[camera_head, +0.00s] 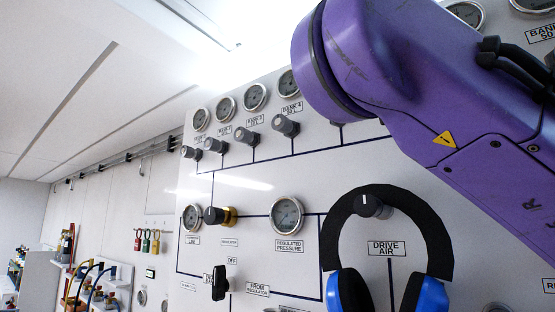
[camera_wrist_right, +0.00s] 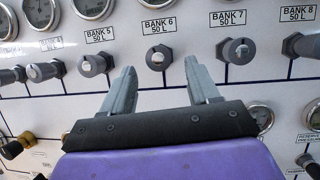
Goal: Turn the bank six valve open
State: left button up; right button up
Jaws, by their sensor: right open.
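The bank six valve (camera_wrist_right: 158,57) is a round grey knob under its BANK 6 50 L label (camera_wrist_right: 158,25) in the right wrist view. My right gripper (camera_wrist_right: 160,78) is open and empty, with grey fingers pointing at the panel. The knob shows in the gap between the two fingertips, slightly above them in the picture. I see no contact, and the remaining distance is hard to judge. In the head view my purple right arm covers this part of the panel, so the bank six valve and my right gripper are hidden. My left gripper is not in view.
The bank 5 valve (camera_wrist_right: 93,65) and bank 7 valve (camera_wrist_right: 239,51) flank the bank six valve closely. Gauges line the panel above.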

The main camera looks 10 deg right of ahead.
jog(key=p+x, duration=0.1)
jog(key=x, duration=0.2)
jog(key=shift+w+d+r, duration=0.1)
jog(key=shift+w+r, duration=0.05)
jog(key=shift+r, duration=0.05)
jog(key=shift+w+d, duration=0.1)
jog(key=shift+w, duration=0.1)
jog(key=c, duration=1)
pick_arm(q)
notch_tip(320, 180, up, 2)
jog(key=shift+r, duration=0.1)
pick_arm(e)
jog(key=shift+c, duration=0.2)
